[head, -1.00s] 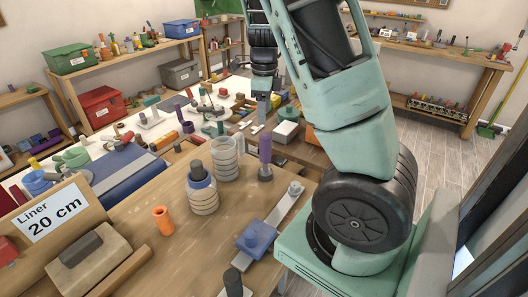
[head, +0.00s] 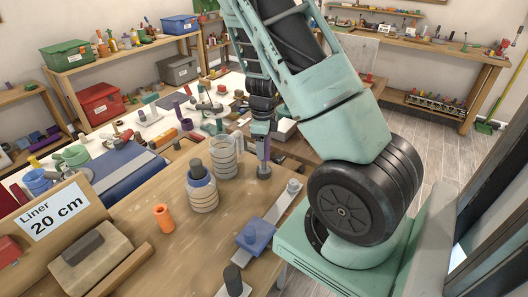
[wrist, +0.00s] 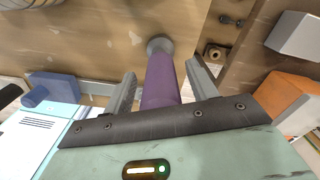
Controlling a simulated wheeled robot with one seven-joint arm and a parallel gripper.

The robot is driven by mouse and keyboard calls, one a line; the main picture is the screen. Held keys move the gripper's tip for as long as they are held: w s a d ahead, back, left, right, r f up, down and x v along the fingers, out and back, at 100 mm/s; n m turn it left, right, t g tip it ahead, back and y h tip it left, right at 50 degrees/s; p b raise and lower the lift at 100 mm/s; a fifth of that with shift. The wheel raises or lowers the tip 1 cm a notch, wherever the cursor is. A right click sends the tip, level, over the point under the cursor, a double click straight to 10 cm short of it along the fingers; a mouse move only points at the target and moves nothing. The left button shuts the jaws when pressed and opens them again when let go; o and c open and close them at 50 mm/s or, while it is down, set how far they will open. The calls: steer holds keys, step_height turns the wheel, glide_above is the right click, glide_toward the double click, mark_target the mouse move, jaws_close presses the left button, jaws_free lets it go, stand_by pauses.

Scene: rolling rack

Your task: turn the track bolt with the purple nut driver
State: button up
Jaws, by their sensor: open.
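The purple nut driver (head: 263,153) stands upright near the right edge of the wooden table, on a grey round foot (head: 264,172). In the wrist view its purple handle (wrist: 162,82) lies between my two fingers, with the grey end beyond. My gripper (head: 262,133) is open at the driver's upper part, one finger on each side; small gaps seem to remain. A metal track (head: 276,212) runs along the table edge with a grey round bolt-like piece (head: 293,187) on it and a blue block (head: 256,237). I cannot tell for certain that this piece is the track bolt.
An orange tube (head: 162,217) and the Liner 20 cm sign (head: 54,211) are further left. Beyond, a white-topped bench (head: 160,125) holds many tools.

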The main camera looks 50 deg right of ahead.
jaws_close()
steer(key=shift+r, duration=0.1)
